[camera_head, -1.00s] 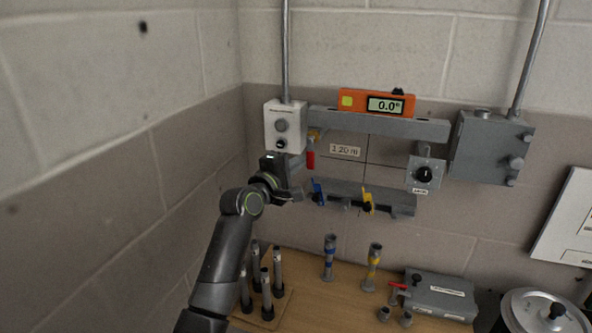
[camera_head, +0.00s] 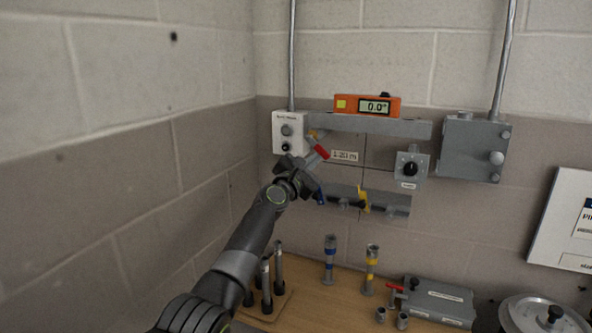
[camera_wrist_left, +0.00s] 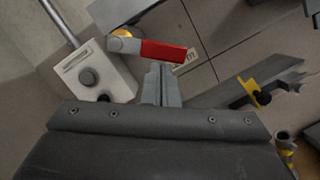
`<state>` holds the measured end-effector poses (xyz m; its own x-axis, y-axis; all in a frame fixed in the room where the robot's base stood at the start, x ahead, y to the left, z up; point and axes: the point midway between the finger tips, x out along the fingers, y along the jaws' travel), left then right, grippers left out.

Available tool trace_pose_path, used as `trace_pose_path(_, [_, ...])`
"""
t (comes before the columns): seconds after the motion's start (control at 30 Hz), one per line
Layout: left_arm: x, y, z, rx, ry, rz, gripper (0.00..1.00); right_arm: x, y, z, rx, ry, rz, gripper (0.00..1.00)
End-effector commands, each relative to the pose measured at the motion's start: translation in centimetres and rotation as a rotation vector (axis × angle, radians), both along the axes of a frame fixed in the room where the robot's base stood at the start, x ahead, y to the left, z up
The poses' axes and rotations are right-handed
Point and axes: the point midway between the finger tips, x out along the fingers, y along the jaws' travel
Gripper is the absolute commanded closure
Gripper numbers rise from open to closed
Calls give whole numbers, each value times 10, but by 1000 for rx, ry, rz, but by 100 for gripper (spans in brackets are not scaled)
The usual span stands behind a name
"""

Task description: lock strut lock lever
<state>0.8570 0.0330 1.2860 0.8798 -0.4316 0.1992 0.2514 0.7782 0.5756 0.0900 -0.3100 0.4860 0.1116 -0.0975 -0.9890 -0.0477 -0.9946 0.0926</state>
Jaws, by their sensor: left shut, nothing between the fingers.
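The lock lever has a red handle (camera_head: 320,151) and hangs from a yellow pivot near the left end of the grey upper beam (camera_head: 370,125). It slants down to the right. In the left wrist view its red grip (camera_wrist_left: 165,51) lies across the top of the picture, just beyond my fingertips. My left gripper (camera_head: 307,161) is shut and empty, close beside the handle on its lower left. Its closed fingers (camera_wrist_left: 160,80) point at the grip in the wrist view; I cannot tell whether they touch it. My right gripper is not in view.
A white switch box (camera_head: 289,134) is left of the lever. An orange level (camera_head: 367,106) reading 0.0° sits on the beam. A lower bracket (camera_head: 390,204) carries blue and yellow levers. The wooden table (camera_head: 310,308) holds several posts and a grey box (camera_head: 437,299).

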Motion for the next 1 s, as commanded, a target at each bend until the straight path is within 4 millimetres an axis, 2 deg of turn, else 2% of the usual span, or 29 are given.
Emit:
trace_pose_path(0.17, [3,-9,10,-161,53,-3,100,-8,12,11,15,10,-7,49])
trace_pose_path(0.5, [-1,-21,20,-434,141,-2,100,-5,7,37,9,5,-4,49])
trace_pose_path(1.0, [-3,-27,27,-622,200,-3,100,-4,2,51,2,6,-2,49])
